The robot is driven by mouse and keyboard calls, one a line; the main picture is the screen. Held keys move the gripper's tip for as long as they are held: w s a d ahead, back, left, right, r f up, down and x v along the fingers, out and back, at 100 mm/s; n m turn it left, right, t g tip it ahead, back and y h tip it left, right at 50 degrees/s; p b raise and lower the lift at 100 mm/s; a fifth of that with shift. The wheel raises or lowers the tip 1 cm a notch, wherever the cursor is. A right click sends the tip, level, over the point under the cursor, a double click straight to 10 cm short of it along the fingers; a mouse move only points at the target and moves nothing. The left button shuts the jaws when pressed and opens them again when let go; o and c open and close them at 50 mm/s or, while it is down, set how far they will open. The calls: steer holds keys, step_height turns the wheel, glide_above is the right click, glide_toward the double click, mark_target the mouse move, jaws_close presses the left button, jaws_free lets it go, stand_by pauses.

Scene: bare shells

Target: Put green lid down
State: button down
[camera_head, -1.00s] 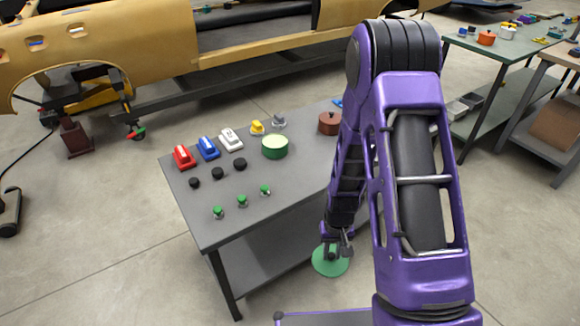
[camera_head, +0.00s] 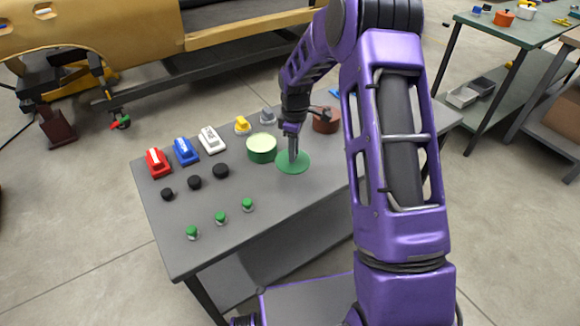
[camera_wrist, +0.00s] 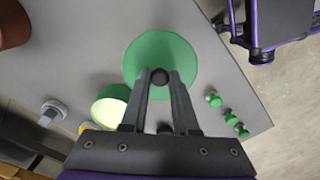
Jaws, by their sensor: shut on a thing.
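The green lid (camera_head: 293,163) is a flat round disc with a dark knob, seen over the grey table just right of the green pot. My gripper (camera_head: 293,150) is above it, pointing down. In the wrist view my gripper (camera_wrist: 160,77) is shut on the dark knob of the lid (camera_wrist: 160,52). The open green pot (camera_head: 261,148) with a pale inside stands on the table, close beside the lid; it also shows in the wrist view (camera_wrist: 109,106). I cannot tell whether the lid touches the tabletop or hovers just above it.
The table's front middle is free.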

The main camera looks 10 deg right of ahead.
steer(key=shift+w+d+r+n, duration=0.15)
steer(key=shift+w+r+n, duration=0.2)
steer(key=shift+w, duration=0.6)
step_height(320, 180, down, 9)
steer(key=shift+f+b, duration=0.2)
steer(key=shift+b, duration=0.35)
steer(key=shift+f, duration=0.15)
steer(key=c, duration=0.7)
jaws_free()
steer(key=shift+s, duration=0.1)
